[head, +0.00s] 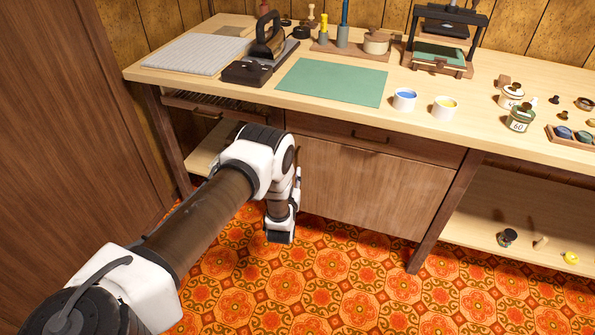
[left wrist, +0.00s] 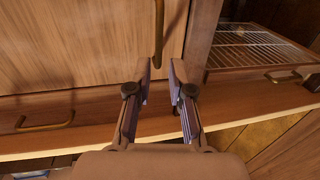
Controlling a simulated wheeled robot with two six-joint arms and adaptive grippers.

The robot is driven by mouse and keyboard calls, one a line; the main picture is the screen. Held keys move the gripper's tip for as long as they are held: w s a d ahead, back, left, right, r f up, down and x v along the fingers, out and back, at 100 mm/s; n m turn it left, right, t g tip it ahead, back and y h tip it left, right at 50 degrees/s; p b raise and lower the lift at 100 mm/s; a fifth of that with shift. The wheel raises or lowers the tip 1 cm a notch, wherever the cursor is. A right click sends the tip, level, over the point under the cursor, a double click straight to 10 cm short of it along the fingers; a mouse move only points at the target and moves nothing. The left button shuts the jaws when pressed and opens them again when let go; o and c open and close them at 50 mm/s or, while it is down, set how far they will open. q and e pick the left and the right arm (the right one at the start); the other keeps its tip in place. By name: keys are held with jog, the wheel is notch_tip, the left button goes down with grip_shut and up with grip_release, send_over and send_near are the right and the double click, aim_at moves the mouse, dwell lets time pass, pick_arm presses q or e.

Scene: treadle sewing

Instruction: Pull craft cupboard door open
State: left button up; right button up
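The craft cupboard door (head: 375,190) is a brown wooden panel under the bench. It looks shut in the head view. It also fills the upper left of the left wrist view (left wrist: 80,45). Its vertical brass handle (left wrist: 159,35) is near the door's edge in the left wrist view; in the head view my left arm hides it. My left gripper (left wrist: 161,72) is open and empty, its two fingers apart. The handle shows just ahead of the gap between the fingertips; I cannot tell whether it is between them. My right gripper is in neither view.
A drawer (head: 330,129) with a brass handle lies above the door. A wire rack (left wrist: 255,45) sits beside the cupboard. The bench top (head: 245,95) holds a green mat (head: 332,82), paint cups and tools. The patterned floor (head: 330,275) before the door is clear.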

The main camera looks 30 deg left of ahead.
pick_arm(q)
jog(key=x, duration=0.3)
jog(key=b+x, duration=0.1)
jog(key=x, duration=0.3)
jog(key=shift+r+b, duration=0.25)
jog(key=shift+b, duration=0.05)
grip_shut()
jog(key=shift+d, duration=0.1)
